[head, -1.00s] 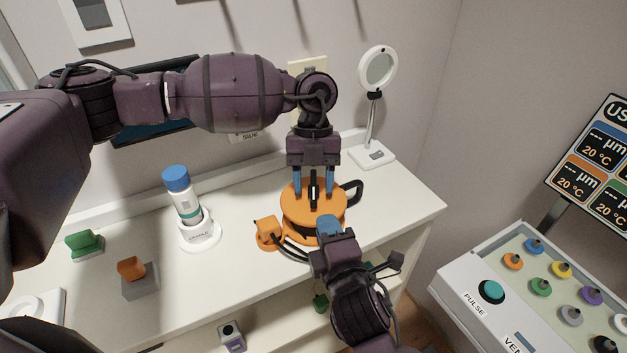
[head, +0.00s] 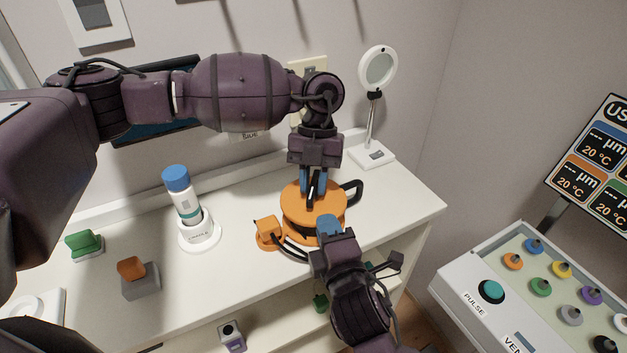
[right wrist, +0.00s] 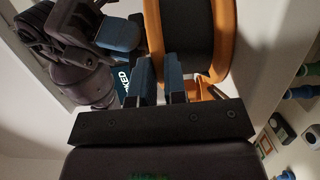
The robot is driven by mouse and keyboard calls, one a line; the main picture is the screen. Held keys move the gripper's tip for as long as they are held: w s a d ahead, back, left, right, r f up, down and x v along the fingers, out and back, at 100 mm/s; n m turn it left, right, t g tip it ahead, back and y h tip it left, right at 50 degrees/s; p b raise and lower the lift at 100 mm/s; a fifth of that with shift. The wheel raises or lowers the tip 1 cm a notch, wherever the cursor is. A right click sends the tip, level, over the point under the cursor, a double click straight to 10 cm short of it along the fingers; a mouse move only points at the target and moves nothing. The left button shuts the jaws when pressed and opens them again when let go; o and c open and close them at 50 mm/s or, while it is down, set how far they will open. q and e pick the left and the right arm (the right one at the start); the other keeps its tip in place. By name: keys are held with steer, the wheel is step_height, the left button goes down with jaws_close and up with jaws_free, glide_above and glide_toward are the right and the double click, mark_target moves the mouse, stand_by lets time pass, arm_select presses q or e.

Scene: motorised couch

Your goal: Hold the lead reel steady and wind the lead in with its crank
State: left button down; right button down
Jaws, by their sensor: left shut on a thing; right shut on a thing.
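The lead reel (head: 300,207), an orange and black drum, stands on the white counter; its side also shows in the right wrist view (right wrist: 222,40). A black loop handle (head: 353,191) sticks out at its right. My left gripper (head: 313,190) comes down from above, its blue fingers shut on the black crank (head: 311,188) on top of the reel. My right gripper (head: 328,226) is at the reel's front edge; its fingers show in the right wrist view (right wrist: 159,75). It is shut on the reel, the gripped part hidden. The black lead (head: 290,248) runs beside an orange plug (head: 268,232).
A blue-capped bottle in a white cradle (head: 199,235) stands left of the reel. A round mirror (head: 378,70) on a stand is behind right. Green (head: 84,243) and orange (head: 131,268) pieces sit further left. A panel with coloured knobs (head: 540,287) is at the right.

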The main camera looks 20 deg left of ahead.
arm_select(q)
steer(key=shift+m+y, duration=0.8)
steer(key=shift+m, duration=1.2)
steer(key=c, duration=1)
jaws_free()
steer(key=shift+o, duration=0.2)
steer(key=v, duration=1.2)
